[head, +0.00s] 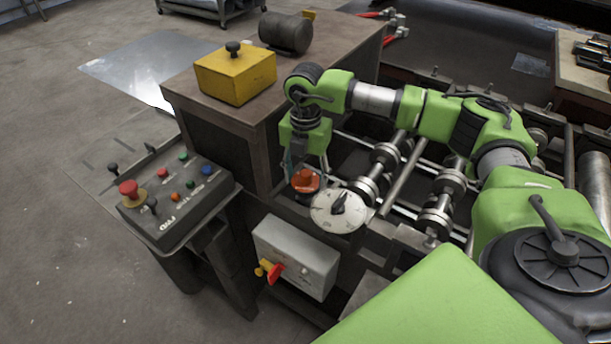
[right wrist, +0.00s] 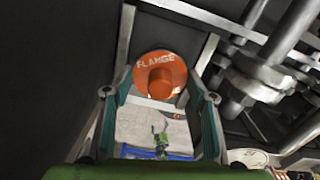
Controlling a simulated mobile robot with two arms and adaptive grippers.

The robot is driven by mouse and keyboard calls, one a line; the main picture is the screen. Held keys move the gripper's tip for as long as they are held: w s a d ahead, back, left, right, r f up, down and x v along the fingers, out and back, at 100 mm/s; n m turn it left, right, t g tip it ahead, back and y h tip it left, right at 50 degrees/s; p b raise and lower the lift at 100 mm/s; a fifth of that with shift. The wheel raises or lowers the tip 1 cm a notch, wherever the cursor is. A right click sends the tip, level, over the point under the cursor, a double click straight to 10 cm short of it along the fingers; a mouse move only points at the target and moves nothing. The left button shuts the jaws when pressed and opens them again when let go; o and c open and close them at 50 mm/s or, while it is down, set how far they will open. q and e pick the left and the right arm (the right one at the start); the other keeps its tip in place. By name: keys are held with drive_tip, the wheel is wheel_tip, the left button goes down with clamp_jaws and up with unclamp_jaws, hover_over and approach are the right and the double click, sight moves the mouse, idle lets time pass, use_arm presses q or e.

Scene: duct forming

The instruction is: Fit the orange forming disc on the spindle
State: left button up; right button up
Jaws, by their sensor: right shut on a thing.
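The orange forming disc (head: 307,182) has a raised round hub. In the right wrist view the disc (right wrist: 149,63) shows its face with the word "FLANGE", between my two fingers. My right gripper (head: 306,168) points down and is shut on the disc; its fingers also show in the right wrist view (right wrist: 159,93). The disc is beside a white dial (head: 338,211) at the machine's near edge. I cannot tell which part is the spindle. Metal shafts with rollers (head: 388,153) lie to the right of the gripper. My left gripper is not in view.
A yellow box (head: 236,74) and a dark motor (head: 286,33) sit on the brown cabinet (head: 222,121), left of my gripper. A control panel (head: 177,196) stands at the left. A grey switch box (head: 296,256) is below the dial. Grey floor lies open at far left.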

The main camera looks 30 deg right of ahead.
drive_tip(key=shift+f, duration=0.1)
idle(0.3)
drive_tip(key=shift+f+b, duration=0.35)
drive_tip(key=shift+b, duration=0.1)
drive_tip(key=shift+f, duration=0.2)
idle(0.6)
drive_tip(key=shift+f+b, duration=0.25)
drive_tip(key=shift+b, duration=0.1)
drive_tip(key=shift+f, duration=0.2)
drive_tip(key=shift+s+f, duration=0.2)
drive_tip(key=shift+s, duration=0.05)
drive_tip(key=shift+w+r, duration=0.1)
drive_tip(key=shift+r, duration=0.3)
drive_tip(key=shift+r, duration=0.1)
drive_tip(key=shift+r+p, duration=0.45)
drive_tip(key=shift+r, duration=0.1)
